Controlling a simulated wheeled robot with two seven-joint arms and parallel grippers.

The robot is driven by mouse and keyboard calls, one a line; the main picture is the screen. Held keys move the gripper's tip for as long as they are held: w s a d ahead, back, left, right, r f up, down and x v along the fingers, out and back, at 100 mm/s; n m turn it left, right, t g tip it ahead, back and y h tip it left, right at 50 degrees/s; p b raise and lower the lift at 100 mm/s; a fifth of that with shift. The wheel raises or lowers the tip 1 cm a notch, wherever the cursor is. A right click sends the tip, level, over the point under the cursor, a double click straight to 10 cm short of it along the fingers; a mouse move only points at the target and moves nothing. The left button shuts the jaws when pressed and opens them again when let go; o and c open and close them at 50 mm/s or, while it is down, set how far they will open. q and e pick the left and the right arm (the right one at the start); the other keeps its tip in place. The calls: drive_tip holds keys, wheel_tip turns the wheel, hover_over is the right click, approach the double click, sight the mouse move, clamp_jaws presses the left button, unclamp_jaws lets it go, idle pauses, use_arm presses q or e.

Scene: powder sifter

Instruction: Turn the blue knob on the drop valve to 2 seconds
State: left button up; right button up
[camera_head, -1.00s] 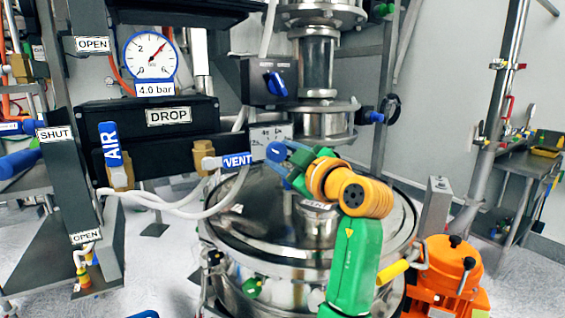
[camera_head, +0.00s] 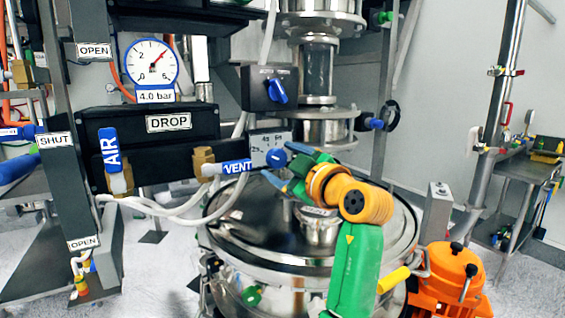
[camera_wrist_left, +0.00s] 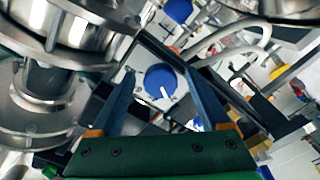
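The blue knob (camera_head: 276,157) sits on a pale scale plate (camera_head: 265,140) right of the DROP box. In the left wrist view the round blue knob (camera_wrist_left: 160,78) has a white pointer line, directed down and slightly right in that picture. My left gripper (camera_head: 284,170) has its blue-grey fingers at the knob. In the left wrist view my left gripper (camera_wrist_left: 159,73) is open, one finger on either side of the knob with gaps showing. Whether either finger touches it I cannot tell. The scale figures are too small to read surely. My right gripper is not in view.
A black box with a blue switch (camera_head: 277,92) is above the knob. The blue VENT handle (camera_head: 236,166) and white hoses are close left. A steel vessel lid (camera_head: 270,235) lies below my gripper. A steel column (camera_head: 318,75) rises behind, and an orange unit (camera_head: 450,280) stands at right.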

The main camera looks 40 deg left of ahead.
use_arm(q)
drive_tip(key=shift+d+f, duration=0.1)
drive_tip(key=shift+d, duration=0.1)
drive_tip(key=b+v, duration=0.2)
drive_tip(key=v, duration=0.4)
drive_tip(key=shift+s+d+b, duration=0.15)
drive_tip(key=shift+d+b, duration=0.15)
